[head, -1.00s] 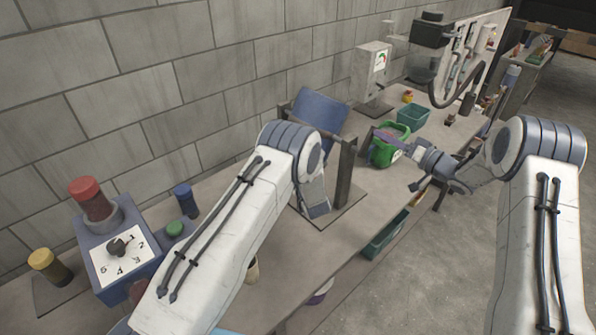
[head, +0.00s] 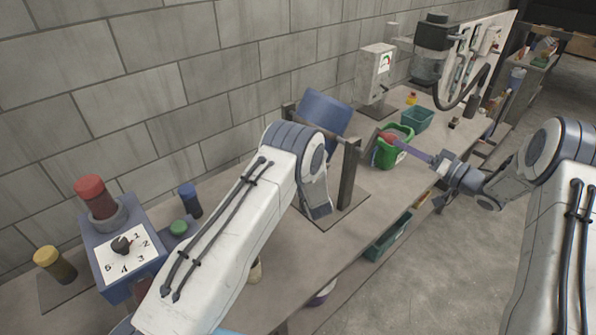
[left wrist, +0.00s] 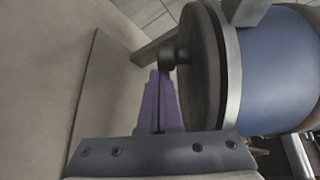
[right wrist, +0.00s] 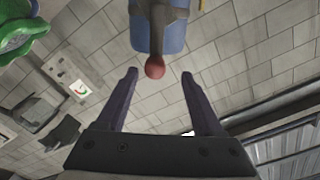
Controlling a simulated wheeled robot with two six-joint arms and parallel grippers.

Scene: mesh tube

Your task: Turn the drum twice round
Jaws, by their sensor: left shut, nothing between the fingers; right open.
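The blue drum (head: 325,110) hangs in a stand with dark posts on the bench. Its blue side and dark end disc also show in the left wrist view (left wrist: 275,75). A crank with a red knob (head: 388,137) sticks out on the right side. In the right wrist view the red knob (right wrist: 155,67) lies ahead, between the open fingertips of my right gripper (right wrist: 159,73); the fingers do not visibly touch it. My left gripper (left wrist: 160,100) is shut and empty beside the drum's end disc; in the head view it is hidden by my left arm.
A green bucket (head: 404,157) stands just behind the red knob, with a teal bin (head: 418,118) beyond. A control box with a numbered dial (head: 124,250) is at the left front. A stone wall (head: 130,90) runs behind the bench. Open floor lies to the right.

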